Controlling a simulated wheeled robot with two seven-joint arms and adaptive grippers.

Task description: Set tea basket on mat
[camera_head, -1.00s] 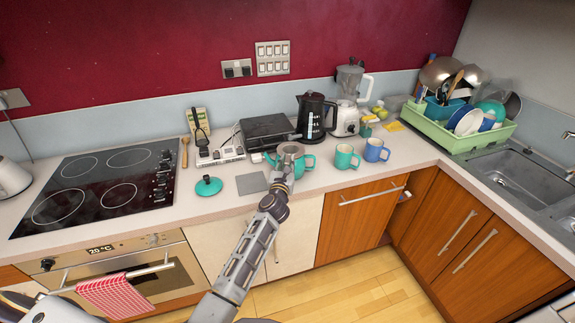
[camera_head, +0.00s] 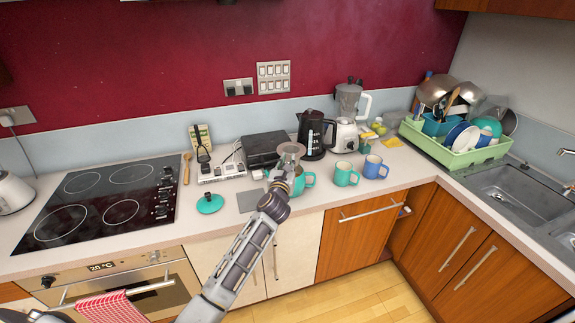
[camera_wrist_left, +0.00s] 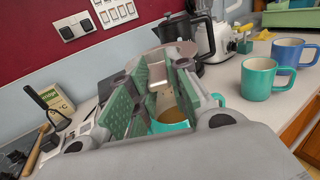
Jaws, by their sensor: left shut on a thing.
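The tea basket (camera_head: 291,150) is a small metal strainer with a wide rim. My left gripper (camera_head: 282,172) is shut on it and holds it above the teal teapot (camera_head: 308,180). The left wrist view shows the basket's rim (camera_wrist_left: 178,49) beyond the green-padded fingers (camera_wrist_left: 163,85), with the open teapot (camera_wrist_left: 172,119) and brownish liquid in it below. The mat (camera_head: 246,202) is a flat grey square on the counter, left of the teapot, with its right side near my arm. The teal lid (camera_head: 210,203) lies left of the mat. My right gripper is out of view.
A teal mug (camera_head: 344,175) and a blue mug (camera_head: 374,168) stand right of the teapot. Behind are a black kettle (camera_head: 316,135), a blender (camera_head: 347,115) and a dark box (camera_head: 267,148). The hob (camera_head: 95,204) is at left, the dish rack (camera_head: 455,152) at right.

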